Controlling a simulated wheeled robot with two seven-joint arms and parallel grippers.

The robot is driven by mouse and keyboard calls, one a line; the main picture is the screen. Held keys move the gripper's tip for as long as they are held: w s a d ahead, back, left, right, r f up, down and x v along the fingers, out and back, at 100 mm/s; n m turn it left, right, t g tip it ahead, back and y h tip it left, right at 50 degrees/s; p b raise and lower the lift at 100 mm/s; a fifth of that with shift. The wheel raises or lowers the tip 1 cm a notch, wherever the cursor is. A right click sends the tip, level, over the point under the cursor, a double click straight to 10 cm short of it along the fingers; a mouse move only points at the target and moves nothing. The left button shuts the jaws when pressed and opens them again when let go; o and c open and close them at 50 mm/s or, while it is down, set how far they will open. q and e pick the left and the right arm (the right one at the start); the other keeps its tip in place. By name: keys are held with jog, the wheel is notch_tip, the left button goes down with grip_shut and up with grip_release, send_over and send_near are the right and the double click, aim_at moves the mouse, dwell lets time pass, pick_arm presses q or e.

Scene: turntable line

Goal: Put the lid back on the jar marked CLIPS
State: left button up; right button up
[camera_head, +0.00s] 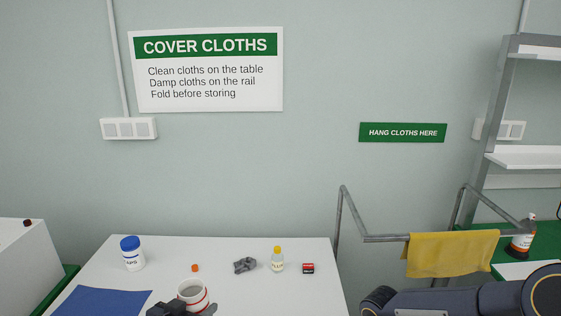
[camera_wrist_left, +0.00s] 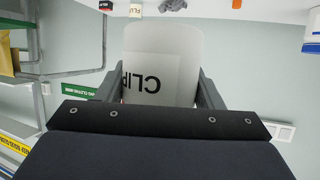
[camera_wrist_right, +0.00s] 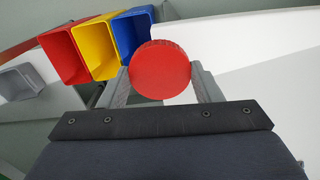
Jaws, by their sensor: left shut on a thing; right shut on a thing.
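The jar marked CLIPS (camera_wrist_left: 160,65) is white, and its lettering shows upside down in the left wrist view. In the head view the jar (camera_head: 193,294) is open at the top, with red near its rim, over the table's front. My left gripper (camera_head: 183,309) is shut on the jar, a finger on each side. A round red lid (camera_wrist_right: 160,70) shows face-on in the right wrist view. My right gripper (camera_wrist_right: 160,88) is shut on this lid, apart from the jar. The right gripper is outside the head view.
On the white table (camera_head: 225,250) stand a blue-lidded jar (camera_head: 132,255), an orange cap (camera_head: 194,268), a grey cloth (camera_head: 244,265), a yellow-capped bottle (camera_head: 278,262) and a red-black item (camera_head: 308,268). A blue mat (camera_head: 100,302) lies left. A yellow cloth (camera_head: 450,253) hangs on the rail. Coloured bins (camera_wrist_right: 95,50) show.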

pick_arm(q)
jog(key=shift+a, duration=0.2)
pick_arm(e)
jog(key=shift+w+f+n, duration=0.1)
jog(key=shift+w+n, duration=0.05)
jog(key=shift+n, duration=0.25)
pick_arm(q)
jog(key=d+f+m+g+h, duration=0.2)
jog(key=d+f, duration=0.2)
jog(key=d, duration=0.1)
jog(key=d+f+m+g+h, duration=0.1)
jog(key=d+f+m+h, duration=0.1)
jog(key=d+f+m, duration=0.1)
jog(key=d+f+m+g+h, duration=0.2)
jog(key=d+f+h, duration=0.1)
jog(key=d+f, duration=0.2)
jog(key=shift+d+f+m+g, duration=0.15)
jog(key=shift+d+m+g, duration=0.2)
jog(key=shift+d, duration=1.05)
pick_arm(e)
jog(key=shift+a, duration=0.1)
jog(key=w+a+r+m, duration=0.1)
jog(key=w+a+r, duration=0.2)
jog(key=a+r, duration=0.5)
jog(key=w+a+r+m, duration=0.1)
jog(key=w+a+r, duration=0.2)
jog(key=a+r, duration=0.5)
jog(key=a, duration=0.8)
jog(key=shift+a+r+m, duration=0.2)
jog(key=shift+m, duration=0.1)
